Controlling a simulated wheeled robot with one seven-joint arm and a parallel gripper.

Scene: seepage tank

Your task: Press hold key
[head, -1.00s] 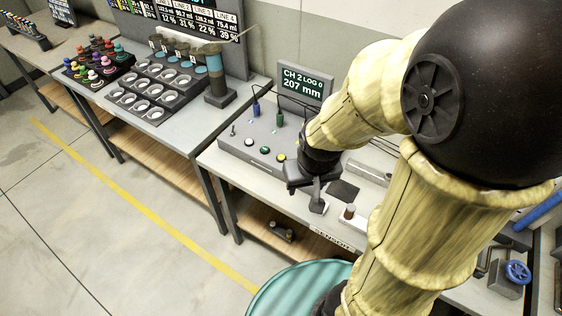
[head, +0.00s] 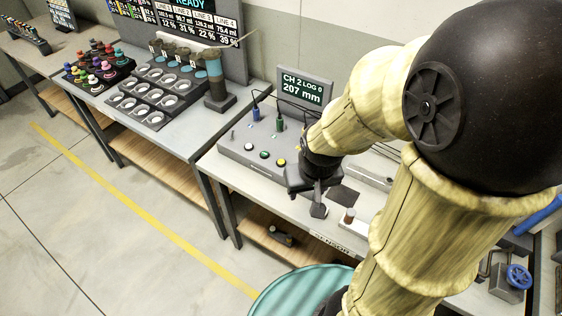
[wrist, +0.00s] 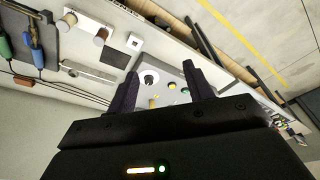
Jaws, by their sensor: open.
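The grey sensor console (head: 236,152) stands on the bench with a row of small round buttons: a white one (head: 248,146), a green one (head: 265,155) and a yellow one (head: 281,162). I cannot read which is the hold key. Its display (head: 303,88) reads CH 2 LOG 0, 207 mm. My gripper (head: 318,200) is open and empty, to the right of the buttons. In the wrist view the two fingers of my gripper (wrist: 160,70) are apart. The green button (wrist: 171,86) and a yellow one (wrist: 185,91) show between them.
A blue plug and a green plug (head: 279,122) with cables stand at the console's back. A dark pad (head: 344,194) and a brown-topped cylinder (head: 348,216) lie to the right. A teal drum (head: 300,290) stands in front of the bench. Floor is free at left.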

